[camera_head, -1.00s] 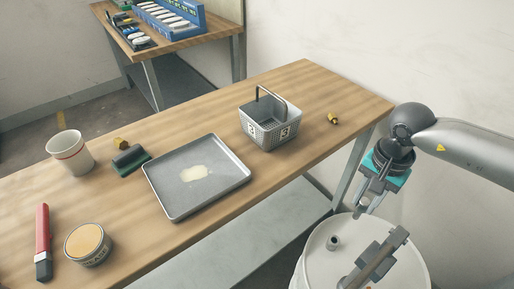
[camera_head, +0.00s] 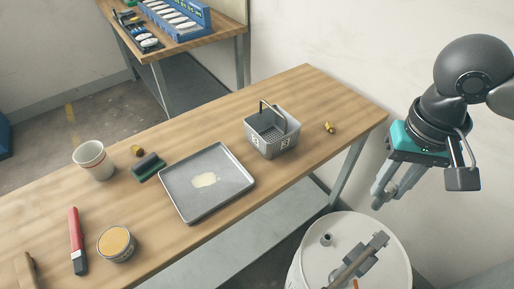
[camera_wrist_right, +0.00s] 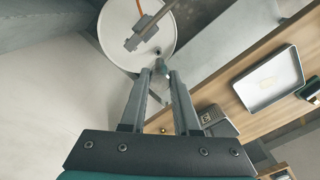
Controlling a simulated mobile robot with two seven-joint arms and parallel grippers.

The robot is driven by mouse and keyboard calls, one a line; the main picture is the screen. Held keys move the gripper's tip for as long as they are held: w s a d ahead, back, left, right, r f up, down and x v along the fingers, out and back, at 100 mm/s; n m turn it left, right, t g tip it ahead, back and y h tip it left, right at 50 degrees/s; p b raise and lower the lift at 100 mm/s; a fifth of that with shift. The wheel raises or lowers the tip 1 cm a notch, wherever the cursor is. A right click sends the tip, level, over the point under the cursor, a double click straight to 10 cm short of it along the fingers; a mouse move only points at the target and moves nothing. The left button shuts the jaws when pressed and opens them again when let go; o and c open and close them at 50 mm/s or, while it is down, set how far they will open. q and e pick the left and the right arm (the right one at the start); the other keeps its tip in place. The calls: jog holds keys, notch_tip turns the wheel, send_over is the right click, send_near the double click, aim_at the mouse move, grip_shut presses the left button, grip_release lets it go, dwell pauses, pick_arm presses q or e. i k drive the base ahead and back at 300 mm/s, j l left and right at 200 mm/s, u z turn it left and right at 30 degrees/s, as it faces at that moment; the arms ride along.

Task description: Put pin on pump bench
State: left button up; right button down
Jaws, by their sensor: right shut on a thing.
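My right gripper (camera_head: 383,200) is in the air above and behind the white drum, right of the wooden bench. In the right wrist view its fingers (camera_wrist_right: 160,75) come close together at the tips. A small dark thing (camera_wrist_right: 163,67) shows at the tips; it may be the pin, but its shape is too small to make out. The wooden bench (camera_head: 310,95) runs across the middle of the head view; whether it is the pump bench I cannot tell. My left gripper is not in view.
On the bench stand a grey basket (camera_head: 272,132), a metal tray (camera_head: 240,185), a cup (camera_head: 93,160), a tin (camera_head: 117,244) and a brass fitting (camera_head: 329,127). The white drum (camera_head: 310,262) has a bar-shaped tool on its lid. The bench's far right end is mostly clear.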

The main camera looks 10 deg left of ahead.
aim_at(157, 226)
jog(key=j+u, duration=0.65)
jog(key=u, duration=0.3)
jog(key=j, duration=0.6)
